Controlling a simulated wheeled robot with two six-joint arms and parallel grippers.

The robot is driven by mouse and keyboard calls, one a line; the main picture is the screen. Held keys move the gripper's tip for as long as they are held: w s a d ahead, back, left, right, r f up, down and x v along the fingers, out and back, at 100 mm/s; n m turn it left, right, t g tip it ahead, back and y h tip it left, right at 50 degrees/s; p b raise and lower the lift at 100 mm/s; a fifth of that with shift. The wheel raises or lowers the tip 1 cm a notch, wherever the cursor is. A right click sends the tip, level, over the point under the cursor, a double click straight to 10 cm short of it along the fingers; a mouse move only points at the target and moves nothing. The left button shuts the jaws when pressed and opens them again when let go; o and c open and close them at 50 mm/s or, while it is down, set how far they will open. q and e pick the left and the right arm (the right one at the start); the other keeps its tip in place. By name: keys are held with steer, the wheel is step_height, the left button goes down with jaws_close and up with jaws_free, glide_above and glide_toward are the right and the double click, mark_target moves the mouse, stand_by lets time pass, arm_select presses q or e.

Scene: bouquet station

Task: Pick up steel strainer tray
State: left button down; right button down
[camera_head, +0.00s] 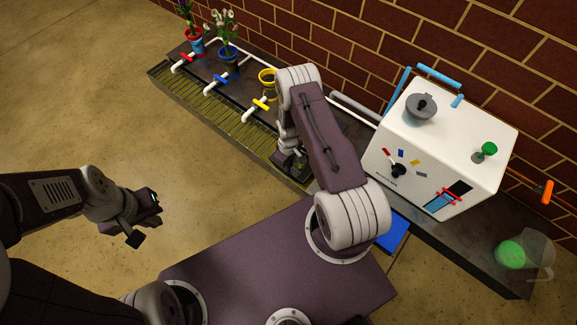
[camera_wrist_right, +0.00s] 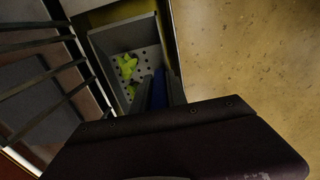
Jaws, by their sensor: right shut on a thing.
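The steel strainer tray (camera_wrist_right: 128,40) is a grey, box-shaped tray with a perforated floor, seen in the right wrist view. Yellow-green scraps (camera_wrist_right: 127,66) lie in it. My right gripper (camera_wrist_right: 156,92) is shut on the tray's near wall; its fingers hide part of that side. In the head view, my right gripper (camera_head: 292,162) is low at the front edge of the bench, and the arm mostly hides the tray. My left gripper (camera_head: 148,217) is open and empty over the floor at the left.
A slatted drain strip (camera_head: 215,105) runs along the bench front. Red, blue and yellow pots (camera_head: 267,78) with taps stand behind. Floor at left is clear.

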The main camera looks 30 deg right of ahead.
step_height(320, 180, up, 14)
steer(key=p, duration=0.6)
steer(key=shift+f+p, duration=0.15)
steer(key=shift+p, duration=0.15)
step_height(320, 180, up, 10)
steer(key=p, duration=0.9)
steer(key=shift+a, duration=0.1)
